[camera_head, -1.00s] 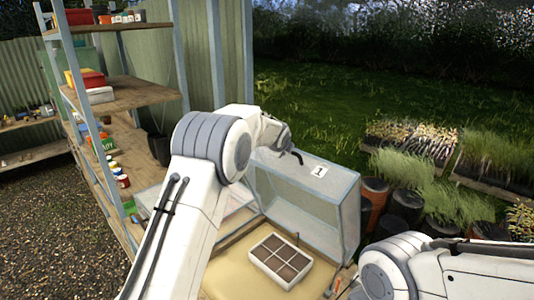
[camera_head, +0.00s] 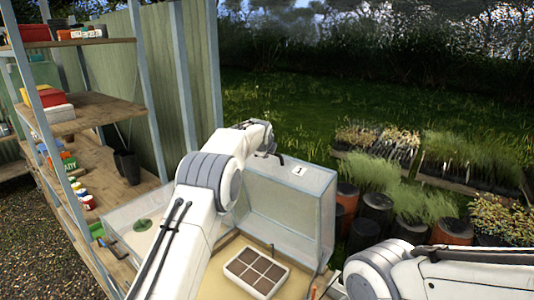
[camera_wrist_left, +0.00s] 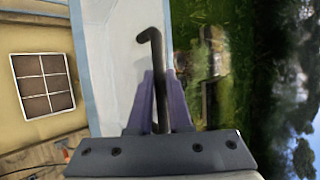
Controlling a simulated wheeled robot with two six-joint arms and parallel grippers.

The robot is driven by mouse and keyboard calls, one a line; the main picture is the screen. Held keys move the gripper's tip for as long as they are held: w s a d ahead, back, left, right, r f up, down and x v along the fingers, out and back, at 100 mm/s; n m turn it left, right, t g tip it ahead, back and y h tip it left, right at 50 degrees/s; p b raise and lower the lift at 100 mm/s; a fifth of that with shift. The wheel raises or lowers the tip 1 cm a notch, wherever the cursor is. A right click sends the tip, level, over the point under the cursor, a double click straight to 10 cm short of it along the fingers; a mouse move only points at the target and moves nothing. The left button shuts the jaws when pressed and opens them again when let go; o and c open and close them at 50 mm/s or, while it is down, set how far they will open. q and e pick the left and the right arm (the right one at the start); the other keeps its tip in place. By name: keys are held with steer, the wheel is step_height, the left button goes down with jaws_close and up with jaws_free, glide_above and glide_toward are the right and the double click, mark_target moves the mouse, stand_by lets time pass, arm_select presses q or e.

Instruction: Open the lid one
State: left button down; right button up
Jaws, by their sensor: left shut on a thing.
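Lid one (camera_head: 288,208) is a clear, pale-framed cover with a white "1" label (camera_head: 299,171). It stands raised, roughly upright, at the back of a bed. Its black hooked handle (camera_wrist_left: 156,60) lies between the purple fingers of my left gripper (camera_wrist_left: 160,105), which is shut on it. In the head view my left gripper (camera_head: 268,153) is at the lid's upper edge, partly hidden by my arm. My right arm comes in from the lower right; its gripper is not visible.
A pale seed tray (camera_head: 256,272) with several cells lies on the tan bed before the raised lid. Another clear pane (camera_head: 120,222) lies left of my arm. Wooden shelves (camera_head: 95,110) stand at left. Pots (camera_head: 372,215) and seedling trays stand right. Open grass lies behind.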

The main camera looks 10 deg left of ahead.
arm_select(q)
steer(key=shift+d+f, duration=0.2)
steer(key=shift+d, duration=0.25)
steer(key=c, duration=1)
jaws_free()
steer(key=shift+s, duration=0.1)
steer(key=shift+o, duration=0.8)
steer(key=shift+d+r, duration=0.1)
steer(key=shift+d, duration=0.05)
steer(key=shift+a, duration=0.3)
